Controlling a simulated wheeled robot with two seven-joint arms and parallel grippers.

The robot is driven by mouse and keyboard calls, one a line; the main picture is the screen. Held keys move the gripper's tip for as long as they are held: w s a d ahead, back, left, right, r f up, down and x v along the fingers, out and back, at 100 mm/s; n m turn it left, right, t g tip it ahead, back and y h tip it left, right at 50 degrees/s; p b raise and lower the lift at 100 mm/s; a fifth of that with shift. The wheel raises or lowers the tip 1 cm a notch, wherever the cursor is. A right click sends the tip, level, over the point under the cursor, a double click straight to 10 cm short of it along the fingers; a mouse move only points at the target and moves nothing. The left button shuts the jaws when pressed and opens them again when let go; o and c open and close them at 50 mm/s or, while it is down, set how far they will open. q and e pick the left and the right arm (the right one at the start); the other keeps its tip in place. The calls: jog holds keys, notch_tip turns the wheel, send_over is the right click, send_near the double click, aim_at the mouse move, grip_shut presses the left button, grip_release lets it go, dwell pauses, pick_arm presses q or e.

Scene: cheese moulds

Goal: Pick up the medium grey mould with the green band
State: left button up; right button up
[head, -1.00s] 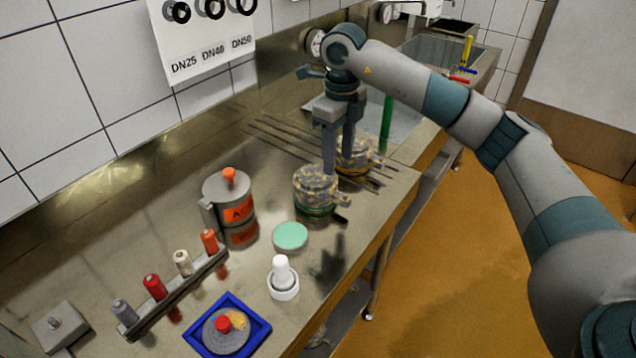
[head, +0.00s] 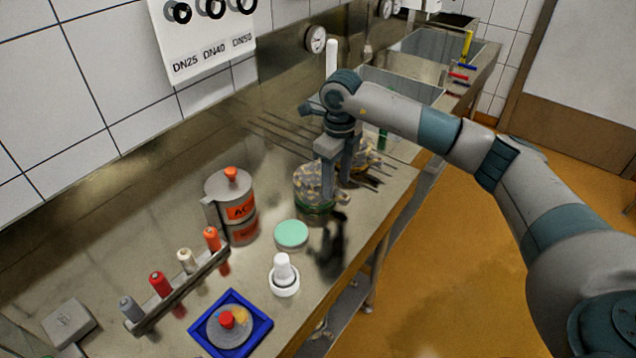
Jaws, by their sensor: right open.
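A second mottled mould (head: 366,158) stands just behind and to the right, largely hidden by my gripper. My right gripper (head: 336,192) points down and is open. One finger overlaps the right part of the green-banded mould in the picture; the other is between the two moulds. I cannot tell whether either finger touches a mould. My left gripper is not in view.
A steel can with orange labels (head: 240,209), a mint-green disc (head: 291,234) and a white stoppered piece (head: 283,274) stand to the left and front. A blue tray (head: 262,327) and a rack of coloured spools (head: 181,290) are nearer. Thin rods lie behind the moulds.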

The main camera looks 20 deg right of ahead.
aim_at(336, 192)
jog(key=shift+f+p, duration=0.9)
jog(key=shift+f, duration=1.85)
jog(key=shift+c, duration=0.2)
grip_shut()
